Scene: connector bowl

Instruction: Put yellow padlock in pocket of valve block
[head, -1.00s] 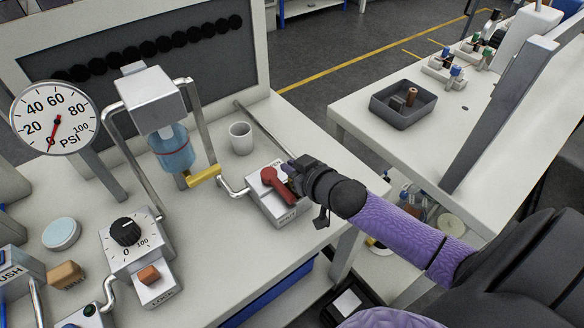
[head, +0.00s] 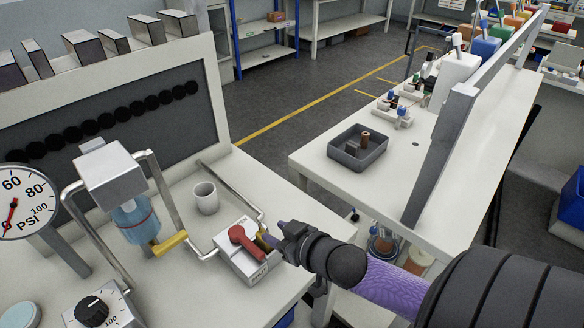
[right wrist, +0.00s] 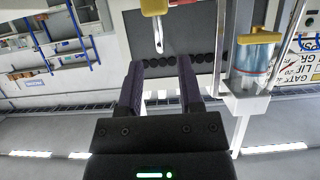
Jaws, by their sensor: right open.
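The yellow padlock (head: 263,241) is a small yellow patch at the right side of the valve block (head: 236,266), partly hidden by my right gripper (head: 273,236). In the upside-down right wrist view, its yellow body (right wrist: 153,7) and metal shackle show beyond my open right fingers (right wrist: 160,66), with nothing between them. The white valve block carries a red handle (head: 246,243) and a front label. Its pocket is hidden, so I cannot tell how the padlock sits in it. My left gripper is out of view.
A pale cup (head: 206,198) stands behind the block. A grey tray (head: 357,150) lies on the other bench. A floor gap separates the benches.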

